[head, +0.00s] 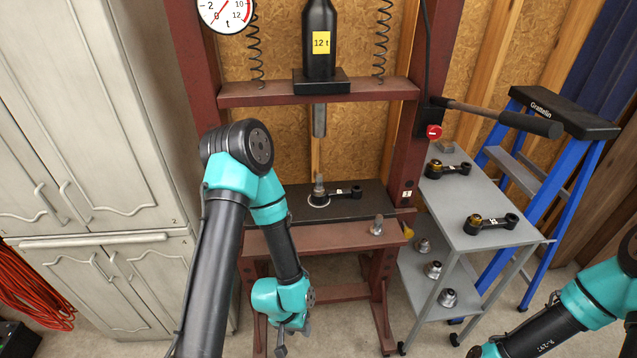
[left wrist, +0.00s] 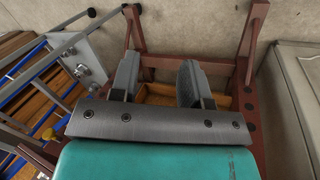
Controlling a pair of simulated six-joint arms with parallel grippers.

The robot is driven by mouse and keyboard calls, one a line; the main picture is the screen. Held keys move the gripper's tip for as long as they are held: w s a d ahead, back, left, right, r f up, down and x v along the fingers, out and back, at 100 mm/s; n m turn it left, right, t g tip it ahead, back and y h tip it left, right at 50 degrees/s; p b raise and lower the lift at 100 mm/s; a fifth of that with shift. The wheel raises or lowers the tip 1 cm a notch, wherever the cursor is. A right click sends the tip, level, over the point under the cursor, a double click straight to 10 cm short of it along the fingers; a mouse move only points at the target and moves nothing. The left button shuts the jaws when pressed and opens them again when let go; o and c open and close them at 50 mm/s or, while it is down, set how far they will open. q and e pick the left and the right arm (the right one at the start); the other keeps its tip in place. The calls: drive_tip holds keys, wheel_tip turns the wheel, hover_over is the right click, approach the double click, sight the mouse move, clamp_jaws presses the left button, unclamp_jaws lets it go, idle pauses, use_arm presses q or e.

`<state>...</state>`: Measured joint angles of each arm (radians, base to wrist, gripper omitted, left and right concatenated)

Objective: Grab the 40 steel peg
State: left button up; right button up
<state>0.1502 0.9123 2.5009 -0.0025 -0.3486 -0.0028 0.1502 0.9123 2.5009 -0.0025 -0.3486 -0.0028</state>
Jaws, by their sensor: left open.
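A small grey metal peg (head: 377,225) stands on the front beam of the red press, right of centre. Another grey peg (head: 319,188) stands upright at the ring end of a black arm on the press bed. I cannot read a 40 on either peg. My left gripper (head: 292,338) hangs low in front of the press, below and left of both pegs. In the left wrist view its two fingers (left wrist: 158,88) are apart with nothing between them; the press legs and floor lie beyond. My right arm enters at the lower right; its gripper is outside the frame.
The red press frame (head: 318,92) holds a bottle jack (head: 319,42) above the bed. A grey cart (head: 480,232) on the right carries black arms above and several metal pieces below. A blue ladder (head: 545,160) stands behind it. Cabinets (head: 85,130) fill the left.

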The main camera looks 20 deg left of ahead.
use_arm(q)
drive_tip(key=shift+o, duration=0.2)
drive_tip(key=shift+o, duration=0.9)
